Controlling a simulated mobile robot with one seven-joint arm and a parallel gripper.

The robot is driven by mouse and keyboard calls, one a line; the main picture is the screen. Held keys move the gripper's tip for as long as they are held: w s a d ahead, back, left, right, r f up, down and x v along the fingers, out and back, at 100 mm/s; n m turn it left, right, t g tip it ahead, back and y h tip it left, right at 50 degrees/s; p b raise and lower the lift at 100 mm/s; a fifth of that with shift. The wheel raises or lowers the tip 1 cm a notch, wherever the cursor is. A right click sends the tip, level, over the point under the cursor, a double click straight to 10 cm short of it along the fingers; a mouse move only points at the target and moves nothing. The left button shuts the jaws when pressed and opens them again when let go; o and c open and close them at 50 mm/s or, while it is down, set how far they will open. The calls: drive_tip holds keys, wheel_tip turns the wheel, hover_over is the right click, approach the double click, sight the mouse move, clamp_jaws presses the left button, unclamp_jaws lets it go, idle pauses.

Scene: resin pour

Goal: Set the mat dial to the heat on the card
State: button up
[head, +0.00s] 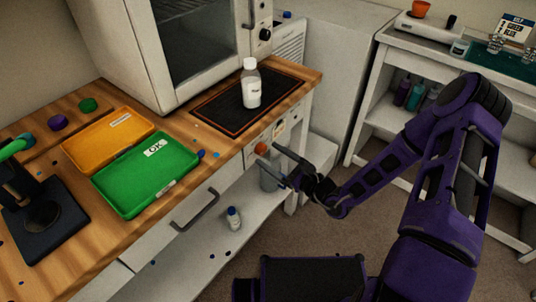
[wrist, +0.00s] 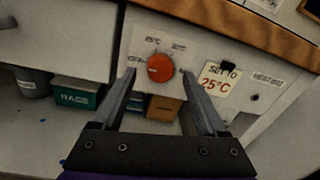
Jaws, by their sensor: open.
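The round orange-red dial (wrist: 160,68) sits on a white panel at the table's front edge; it also shows in the head view (head: 261,149). A pale mark on the dial seems to face left, toward OFF. The card (wrist: 213,84), right of the dial, reads "SET TO 25°C". The black heat mat (head: 208,118) lies on the table above. My gripper (head: 267,163) is open, its fingers either side of the dial in the wrist view (wrist: 158,76); contact cannot be told.
A white-capped bottle (head: 251,86) stands on the mat. A green tray (head: 130,208) and an orange tray (head: 78,160) lie to the left. A drawer handle (head: 196,212) juts out left of the panel. Boxes (wrist: 76,95) sit on the shelf below.

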drive_tip(key=shift+x, duration=0.8)
clamp_jaws()
